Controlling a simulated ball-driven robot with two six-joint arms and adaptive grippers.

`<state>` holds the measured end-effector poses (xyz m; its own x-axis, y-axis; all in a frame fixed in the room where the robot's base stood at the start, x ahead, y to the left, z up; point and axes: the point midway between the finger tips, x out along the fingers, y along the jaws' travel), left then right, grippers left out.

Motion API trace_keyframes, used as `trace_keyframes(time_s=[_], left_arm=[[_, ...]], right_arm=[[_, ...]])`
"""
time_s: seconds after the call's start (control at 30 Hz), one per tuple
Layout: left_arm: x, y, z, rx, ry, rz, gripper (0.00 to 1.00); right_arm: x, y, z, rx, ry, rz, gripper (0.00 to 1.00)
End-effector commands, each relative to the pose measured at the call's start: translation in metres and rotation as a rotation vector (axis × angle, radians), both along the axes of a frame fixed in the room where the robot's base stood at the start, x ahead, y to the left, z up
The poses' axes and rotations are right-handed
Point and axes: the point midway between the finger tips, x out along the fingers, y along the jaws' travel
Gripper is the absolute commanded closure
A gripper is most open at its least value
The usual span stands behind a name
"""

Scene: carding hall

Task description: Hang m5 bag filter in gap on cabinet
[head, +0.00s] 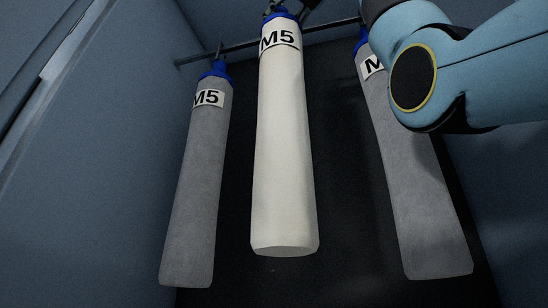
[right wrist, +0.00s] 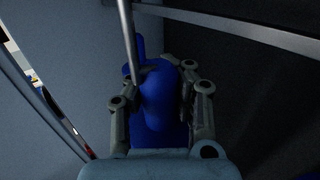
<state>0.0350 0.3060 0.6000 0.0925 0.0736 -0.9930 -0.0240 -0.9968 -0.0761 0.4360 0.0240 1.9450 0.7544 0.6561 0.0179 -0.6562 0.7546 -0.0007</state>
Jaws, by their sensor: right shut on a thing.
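The white M5 bag filter (head: 284,150) hangs down between two grey bags in the head view, its blue collar (head: 281,14) at the top. My right gripper (head: 288,6) is shut on this collar, partly cut off by the top edge. In the right wrist view, its fingers (right wrist: 165,90) stand on both sides of the blue collar (right wrist: 158,105). A thin grey rod there reaches down to the collar. I cannot tell whether the bag's hook sits on the dark rail (head: 240,46). My left gripper is not in view.
A grey M5 bag (head: 197,185) hangs from the rail at left. Another grey M5 bag (head: 425,205) hangs at right, its upper part partly behind my right arm. Blue-grey cabinet walls (head: 95,190) close in both sides. Dark gaps separate the white bag from both neighbours.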

Motion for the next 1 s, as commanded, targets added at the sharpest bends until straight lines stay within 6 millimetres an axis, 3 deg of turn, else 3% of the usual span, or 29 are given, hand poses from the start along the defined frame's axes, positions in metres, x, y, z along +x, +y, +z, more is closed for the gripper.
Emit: trace_keyframes(time_s=[0.8,1.0], left_arm=[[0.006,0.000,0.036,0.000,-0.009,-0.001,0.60],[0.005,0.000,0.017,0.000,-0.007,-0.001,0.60]], right_arm=[[0.066,-0.013,0.002,0.001,0.000,0.000,1.00],[0.066,-0.013,-0.017,0.001,-0.002,0.000,1.00]])
